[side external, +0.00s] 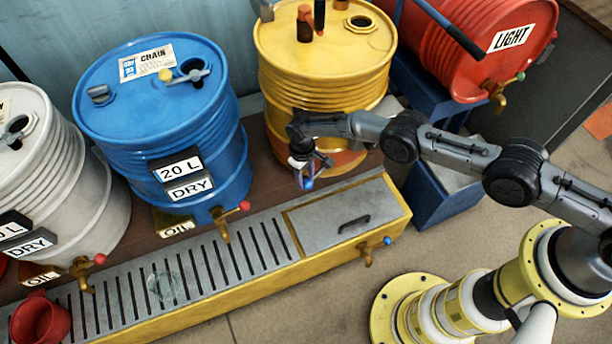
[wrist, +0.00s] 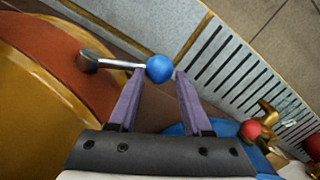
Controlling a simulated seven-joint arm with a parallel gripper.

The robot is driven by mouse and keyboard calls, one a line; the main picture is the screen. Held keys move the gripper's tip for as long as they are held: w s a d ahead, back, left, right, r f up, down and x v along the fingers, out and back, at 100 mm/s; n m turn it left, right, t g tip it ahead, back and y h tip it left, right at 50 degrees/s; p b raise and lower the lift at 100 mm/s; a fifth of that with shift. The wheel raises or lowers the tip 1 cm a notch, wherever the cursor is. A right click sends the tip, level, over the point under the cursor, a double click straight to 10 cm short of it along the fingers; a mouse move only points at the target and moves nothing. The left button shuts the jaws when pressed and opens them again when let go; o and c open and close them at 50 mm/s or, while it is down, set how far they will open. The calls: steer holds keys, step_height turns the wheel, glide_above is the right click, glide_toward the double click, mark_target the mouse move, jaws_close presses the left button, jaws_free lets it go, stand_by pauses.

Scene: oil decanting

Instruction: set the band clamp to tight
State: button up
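The yellow drum (side external: 325,70) stands upright at the back centre, with an orange-brown band (side external: 345,158) low on its side. In the wrist view the band (wrist: 50,50) carries a metal lever (wrist: 118,64) ending in a blue ball knob (wrist: 160,68). I take this lever to be the band clamp's; no tight marking is legible. My gripper (side external: 306,175) is beside the drum at the band's height. In the wrist view my gripper (wrist: 160,80) is open, with the blue knob between or just beyond its fingertips. Whether a finger touches the knob I cannot tell.
A yellow-edged drain trough (side external: 240,285) with a slotted grate runs below. The blue drum (side external: 150,110) and white drum (side external: 60,165) stand left. The red drum (side external: 460,50) lies at right on a blue stand (side external: 440,195).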

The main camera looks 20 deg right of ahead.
steer(key=o, duration=0.5)
steer(key=f, duration=0.2)
steer(key=s+a+f, duration=0.1)
steer(key=shift+s+f+y, duration=0.1)
steer(key=shift+f+y, duration=0.2)
steer(key=shift+f, duration=0.05)
steer(key=shift+c, duration=0.2)
step_height(320, 180, up, 18)
steer(key=w, duration=0.1)
steer(key=shift+w+a+f, duration=0.2)
